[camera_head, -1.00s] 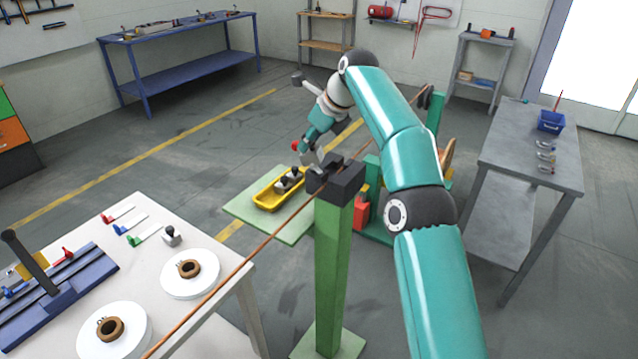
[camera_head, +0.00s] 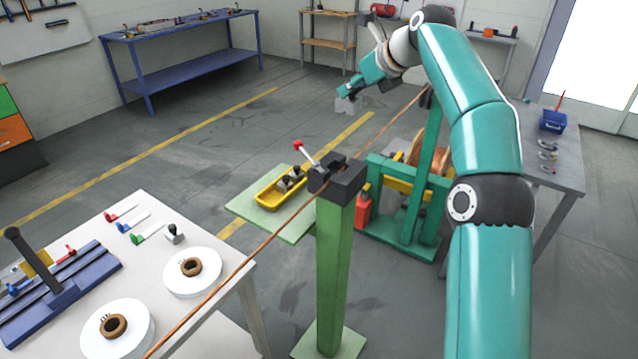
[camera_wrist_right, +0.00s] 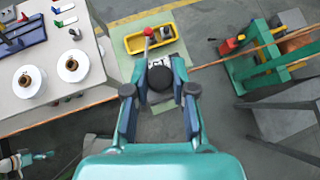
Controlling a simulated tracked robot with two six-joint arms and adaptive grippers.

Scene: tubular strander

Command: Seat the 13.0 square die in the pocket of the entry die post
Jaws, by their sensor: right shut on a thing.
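My right gripper (camera_head: 345,98) is raised beyond the entry die post, shut on a grey block, seemingly the square die (camera_head: 349,106). In the right wrist view the die (camera_wrist_right: 166,62) has a dark round knob between the fingers (camera_wrist_right: 160,100); its lettering is partly covered and unreadable. The green entry die post (camera_head: 334,265) stands upright. Its dark head (camera_head: 345,186) has a slot on top, and a red-knobbed lever (camera_head: 305,152) leans up from it. The pocket's inside cannot be made out. A teal part at the wrist view's lower left may be my left gripper (camera_wrist_right: 28,158).
A copper wire (camera_head: 250,258) runs through the post head toward the green stand (camera_head: 400,235). A yellow tray (camera_head: 262,203) holding grey knobbed pieces lies beyond the post. A white table (camera_head: 215,318) with two white discs is at left, a grey table (camera_head: 560,178) at right.

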